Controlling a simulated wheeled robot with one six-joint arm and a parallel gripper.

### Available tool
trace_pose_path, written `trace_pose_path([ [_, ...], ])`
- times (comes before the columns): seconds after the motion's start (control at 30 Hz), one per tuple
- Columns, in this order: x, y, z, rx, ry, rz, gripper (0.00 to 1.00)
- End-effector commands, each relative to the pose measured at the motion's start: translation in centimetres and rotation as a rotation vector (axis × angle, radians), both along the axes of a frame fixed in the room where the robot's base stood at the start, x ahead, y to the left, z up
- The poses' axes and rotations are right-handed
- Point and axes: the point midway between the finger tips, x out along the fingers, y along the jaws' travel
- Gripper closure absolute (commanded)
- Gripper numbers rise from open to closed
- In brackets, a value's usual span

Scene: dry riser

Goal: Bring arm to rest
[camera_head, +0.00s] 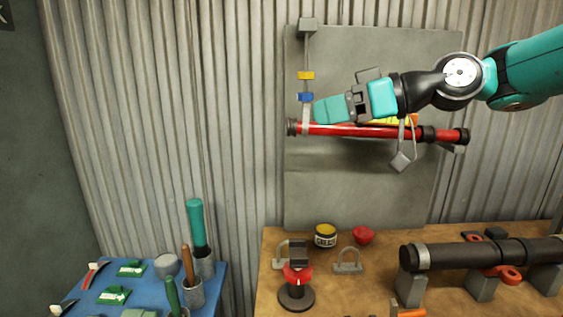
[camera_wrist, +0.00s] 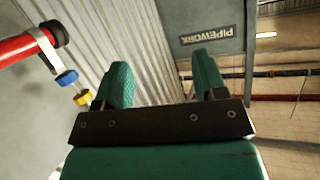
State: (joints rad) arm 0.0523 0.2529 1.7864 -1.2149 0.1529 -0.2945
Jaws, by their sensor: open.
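My gripper (camera_head: 328,109) is at the end of my teal arm, raised in front of the grey wall panel and pointing left. In the wrist view my gripper (camera_wrist: 165,85) shows two teal fingers spread apart with nothing between them. A red pipe (camera_head: 360,131) with dark ends is mounted across the panel, just below and behind my gripper. Part of the red pipe (camera_wrist: 22,46) also shows at the upper left of the wrist view. My forearm hides part of the panel and some of the yellow label on the pipe.
A thin vertical pipe with yellow (camera_head: 306,75) and blue (camera_head: 305,97) fittings stands near my fingertips. A wooden bench (camera_head: 350,292) below carries a dark pipe (camera_head: 485,253), a red-and-black stand and small parts. A blue table (camera_head: 215,290) holds tools at left. The corrugated wall is close behind.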

Motion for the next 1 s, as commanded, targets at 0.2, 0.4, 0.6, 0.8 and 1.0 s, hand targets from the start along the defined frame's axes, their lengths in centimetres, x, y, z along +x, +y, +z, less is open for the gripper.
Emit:
trace_pose_path([
  [0.2,-6.8,0.9,-5.0,-0.218,0.216,-0.055,0.35],
  [0.4,-17.0,-1.9,-12.0,-0.511,0.493,-0.159,0.35],
  [0.6,-24.1,-5.8,-16.5,-0.709,0.672,-0.254,0.35],
  [0.8,-25.7,-6.8,-17.6,-0.758,0.715,-0.282,0.35],
  [1.0,-25.7,-6.8,-17.5,-0.756,0.714,-0.281,0.35],
])
